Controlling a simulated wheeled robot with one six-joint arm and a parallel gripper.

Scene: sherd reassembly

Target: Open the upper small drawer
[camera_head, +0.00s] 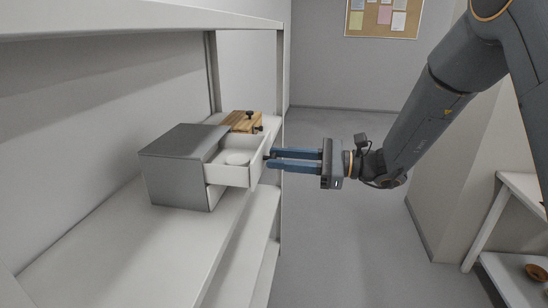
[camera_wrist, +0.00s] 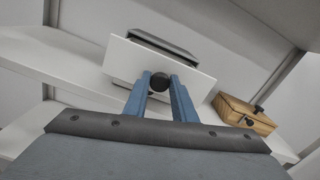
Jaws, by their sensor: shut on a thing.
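A small grey cabinet (camera_head: 178,178) stands on the white shelf. Its upper white drawer (camera_head: 228,174) is pulled out to the right, and a round white piece (camera_head: 237,158) lies inside it. In the wrist view the drawer's white front (camera_wrist: 120,55) faces me, with a dark round knob (camera_wrist: 159,81) at its middle. My gripper (camera_head: 268,160) is at the drawer front, its blue fingers on either side of the knob. In the wrist view my gripper (camera_wrist: 160,84) is shut on that knob. The drawer's inside is mostly hidden in the wrist view.
A wooden box (camera_head: 241,121) with dark knobs stands behind the cabinet on the shelf (camera_head: 130,235); it shows at right in the wrist view (camera_wrist: 243,114). A shelf post rises behind the box. Open floor (camera_head: 335,240) lies right of the shelf. Another white shelf unit (camera_head: 520,200) stands at far right.

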